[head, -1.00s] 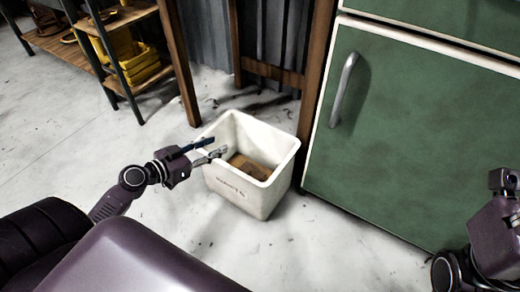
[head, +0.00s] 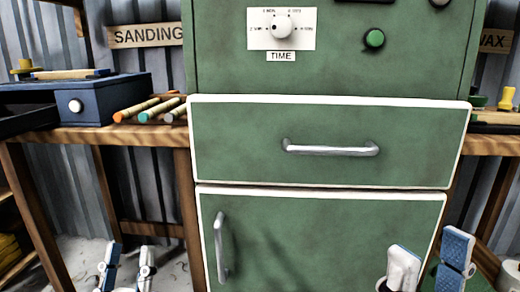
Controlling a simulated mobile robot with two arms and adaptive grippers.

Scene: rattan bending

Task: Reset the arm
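My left gripper (head: 129,256) shows at the bottom left of the head view, fingers pointing up, one blue-faced and one pale. The fingers stand apart with nothing between them. My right gripper (head: 430,254) shows at the bottom right, in front of the green cabinet's lower door (head: 310,235). Its two fingers are spread, with nothing between them. Only the finger ends of both grippers show; the rest of both arms is below the picture.
The green cabinet has a closed drawer (head: 240,140) and a panel with a TIME dial (head: 283,27) and green button (head: 374,38). At left a wooden bench (head: 80,136) holds a blue box (head: 115,97) and several coloured sticks (head: 145,110). A SANDING sign (head: 146,34) hangs behind.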

